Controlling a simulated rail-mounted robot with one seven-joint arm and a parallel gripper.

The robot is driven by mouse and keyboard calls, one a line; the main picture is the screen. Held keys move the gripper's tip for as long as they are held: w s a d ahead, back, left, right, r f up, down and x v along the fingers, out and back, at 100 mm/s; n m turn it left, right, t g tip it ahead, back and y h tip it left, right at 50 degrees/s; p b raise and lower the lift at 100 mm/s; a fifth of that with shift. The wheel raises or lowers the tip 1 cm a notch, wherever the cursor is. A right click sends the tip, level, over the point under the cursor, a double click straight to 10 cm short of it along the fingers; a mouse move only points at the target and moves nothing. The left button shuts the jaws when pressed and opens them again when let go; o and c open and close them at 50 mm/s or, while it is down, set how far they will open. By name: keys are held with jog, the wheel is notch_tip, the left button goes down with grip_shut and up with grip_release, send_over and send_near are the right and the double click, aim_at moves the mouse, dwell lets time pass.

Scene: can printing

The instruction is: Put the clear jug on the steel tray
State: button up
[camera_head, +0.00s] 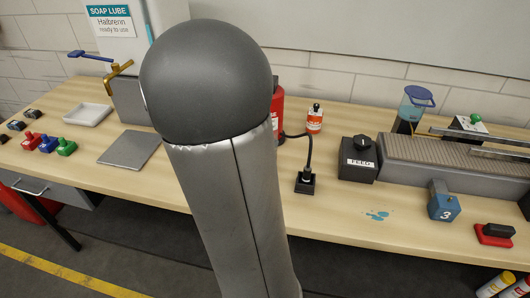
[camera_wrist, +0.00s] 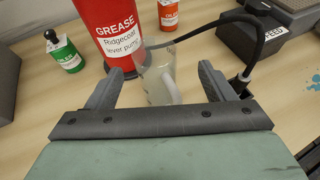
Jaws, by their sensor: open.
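The clear jug (camera_wrist: 160,78) stands on the wooden bench in the wrist view, with a pale handle toward me. It looks translucent, and its lower part is partly hidden by my gripper. My gripper (camera_wrist: 161,68) is open, one dark finger on each side of the jug, with visible gaps and no clear contact. In the head view my arm hides the jug and my gripper. A flat grey plate, which looks like the steel tray (camera_head: 130,149), lies on the bench left of my arm.
A red grease canister (camera_wrist: 108,30) stands close behind and left of the jug; a black cable (camera_wrist: 240,18) arches at right. A green-labelled bottle (camera_wrist: 65,54) and an orange-labelled bottle (camera_head: 315,119) stand nearby. A white tray (camera_head: 88,115) and coloured stamps (camera_head: 48,144) are at left.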

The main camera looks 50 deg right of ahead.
jog(key=p+x, duration=0.1)
jog(key=x, duration=0.6)
jog(key=shift+w+d, duration=0.25)
jog(key=shift+w, duration=0.1)
